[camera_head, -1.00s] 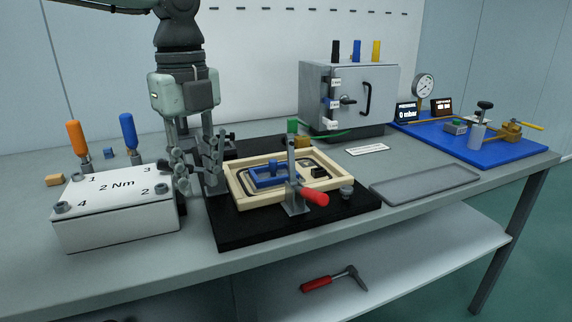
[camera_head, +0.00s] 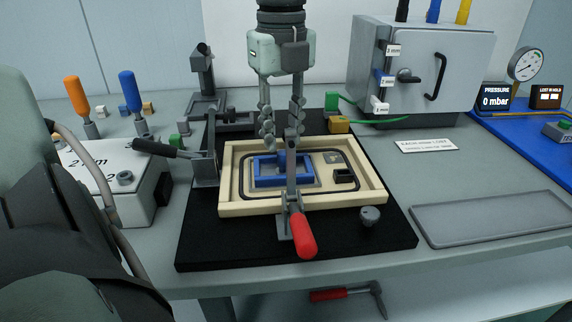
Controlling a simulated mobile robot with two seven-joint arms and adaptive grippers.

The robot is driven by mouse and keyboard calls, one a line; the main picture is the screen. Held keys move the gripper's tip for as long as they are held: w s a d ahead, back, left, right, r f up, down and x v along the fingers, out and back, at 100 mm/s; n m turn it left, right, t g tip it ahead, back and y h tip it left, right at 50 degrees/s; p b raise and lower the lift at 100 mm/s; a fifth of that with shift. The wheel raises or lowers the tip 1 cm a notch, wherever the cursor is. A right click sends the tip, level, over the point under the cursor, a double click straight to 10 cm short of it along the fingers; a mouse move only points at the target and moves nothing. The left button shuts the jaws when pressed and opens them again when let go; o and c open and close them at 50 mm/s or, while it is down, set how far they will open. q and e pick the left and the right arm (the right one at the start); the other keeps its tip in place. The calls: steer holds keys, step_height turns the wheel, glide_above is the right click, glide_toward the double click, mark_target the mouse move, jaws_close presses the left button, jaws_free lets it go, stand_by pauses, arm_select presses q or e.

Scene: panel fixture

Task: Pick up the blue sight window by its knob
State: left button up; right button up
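The blue sight window (camera_head: 268,182) is a flat rectangular blue frame lying inside the beige wooden frame (camera_head: 240,207) on the black base plate. Its raised blue middle part is partly hidden behind the upright bar of a red-handled clamp (camera_head: 304,234). My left gripper (camera_head: 282,142) points straight down over the window's far side. Its two fingers are apart, with nothing seen between them. The tips look close to the raised blue part; I cannot tell if they touch it. My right gripper is not in view.
A second clamp with a black handle (camera_head: 170,150) stands left of the wooden frame. The black base plate (camera_head: 215,240) is clear at its front left. A grey box with a door (camera_head: 425,70) stands behind right. An empty grey tray (camera_head: 490,222) lies at the right.

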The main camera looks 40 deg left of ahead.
mark_target(283, 152)
arm_select(q)
step_height(283, 152, down, 5)
steer(key=shift+s+d+r, duration=0.1)
steer(key=shift+r, duration=0.05)
jaws_close()
